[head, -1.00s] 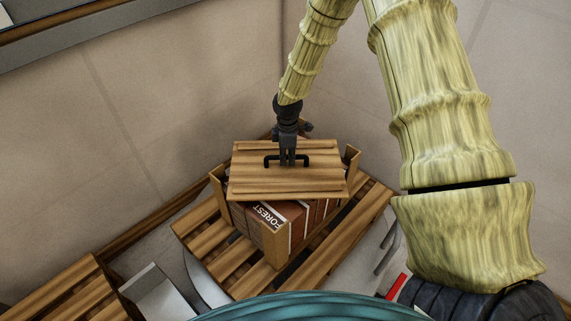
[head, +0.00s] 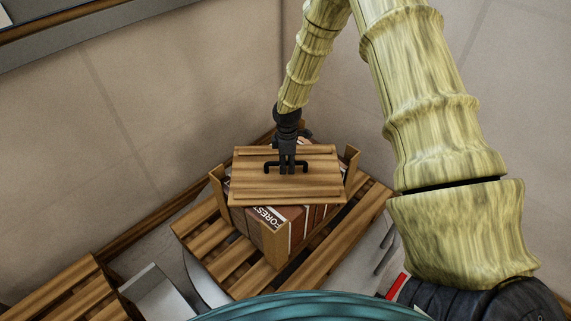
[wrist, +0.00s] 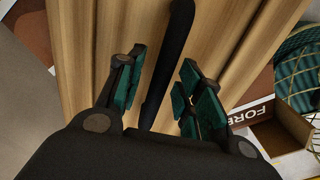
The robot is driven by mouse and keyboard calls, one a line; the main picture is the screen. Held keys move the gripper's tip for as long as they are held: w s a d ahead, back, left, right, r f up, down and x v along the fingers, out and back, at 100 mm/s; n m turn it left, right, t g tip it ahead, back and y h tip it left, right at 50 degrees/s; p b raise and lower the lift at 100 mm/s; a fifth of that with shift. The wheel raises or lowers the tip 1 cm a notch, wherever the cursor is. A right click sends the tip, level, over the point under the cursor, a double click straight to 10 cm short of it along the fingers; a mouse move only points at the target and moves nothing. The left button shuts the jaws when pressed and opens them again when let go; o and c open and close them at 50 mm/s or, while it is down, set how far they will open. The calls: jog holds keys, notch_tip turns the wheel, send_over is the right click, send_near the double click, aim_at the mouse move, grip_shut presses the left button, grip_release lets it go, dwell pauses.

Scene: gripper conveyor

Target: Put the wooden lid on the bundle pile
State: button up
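The wooden lid (head: 290,190) is a slatted board with a black handle (head: 270,167) on top. In the head view it lies over the bundle pile (head: 300,216), brown boxes with a white "FOREST" label. Its edges look turned relative to the pile. Whether its underside touches the pile everywhere is hidden. My gripper (head: 287,168) is down at the handle. In the wrist view my gripper (wrist: 163,85) has its green-padded fingers on either side of the handle (wrist: 165,70), with small gaps visible, so it looks open around it. The lid (wrist: 105,40) fills the space beneath.
Upright wooden corner posts stand around the pile, at left (head: 218,185), right (head: 351,162) and front (head: 276,243). The pile stands on a slatted pallet (head: 205,238) near the room corner. Another pallet (head: 65,295) is at lower left. Walls rise close behind.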

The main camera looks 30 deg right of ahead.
aim_at(287, 162)
notch_tip(287, 162, up, 12)
dwell(0.7)
dwell(0.4)
